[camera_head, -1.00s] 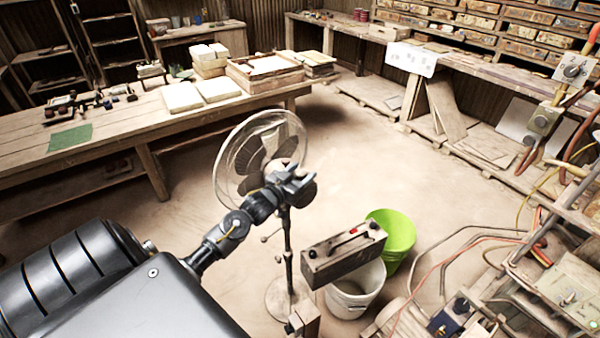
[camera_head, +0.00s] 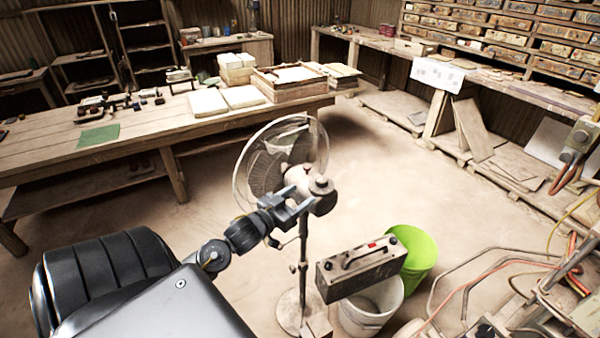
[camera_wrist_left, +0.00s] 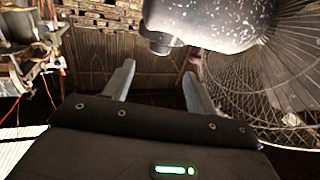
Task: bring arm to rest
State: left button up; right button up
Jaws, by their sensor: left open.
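My left gripper (camera_head: 293,203) is raised in the middle of the head view, in front of the standing fan as seen from my head. Its jaws are open, and the two fingers (camera_wrist_left: 160,85) stand apart with nothing held between them in the left wrist view. The fan (camera_head: 283,155) has a wire cage and stands on a thin pole; its motor housing (camera_wrist_left: 215,22) fills the top of the left wrist view, close beyond the fingers. I cannot tell whether finger and fan touch. My right gripper does not show.
A long wooden table (camera_head: 60,165) bears tiles and tools. Hoses and machinery (camera_head: 560,300) crowd the right. Open floor (camera_head: 400,185) lies behind the fan.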

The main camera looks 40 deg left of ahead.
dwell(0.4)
